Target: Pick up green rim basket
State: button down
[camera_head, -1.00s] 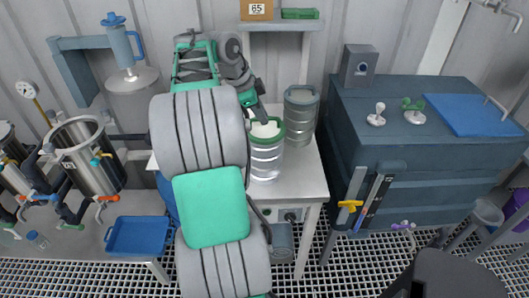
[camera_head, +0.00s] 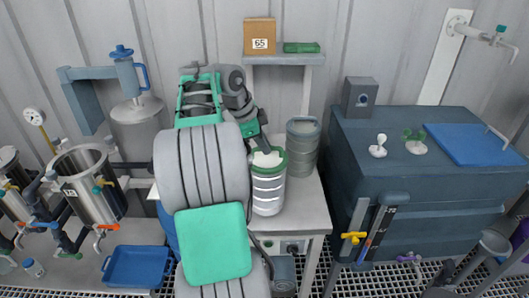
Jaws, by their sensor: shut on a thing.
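The green rim basket (camera_head: 268,188) is a silvery, banded cylinder with a green rim, upright at the white table, right of my arm. Its top shows something pale inside. My gripper (camera_head: 262,150) is at the basket's rim from above and behind, shut on it. The fingertips are small and partly hidden by my wrist and the rim. I cannot tell whether the basket's base touches the table.
A grey-rimmed basket (camera_head: 303,147) stands close behind and right of it. A small shelf (camera_head: 283,60) holds a cardboard box (camera_head: 259,37) and a green item (camera_head: 301,47). A dark blue cabinet (camera_head: 420,190) is right; a steel vessel (camera_head: 88,187) is left.

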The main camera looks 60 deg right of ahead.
notch_tip(320, 180, up, 2)
jog(key=w+a+r+p, duration=0.2)
jog(key=a+r+p, duration=0.3)
jog(key=a+r, duration=0.5)
jog(key=a, duration=0.3)
jog(key=shift+w+a+r, duration=0.25)
jog(key=shift+w+a, duration=0.15)
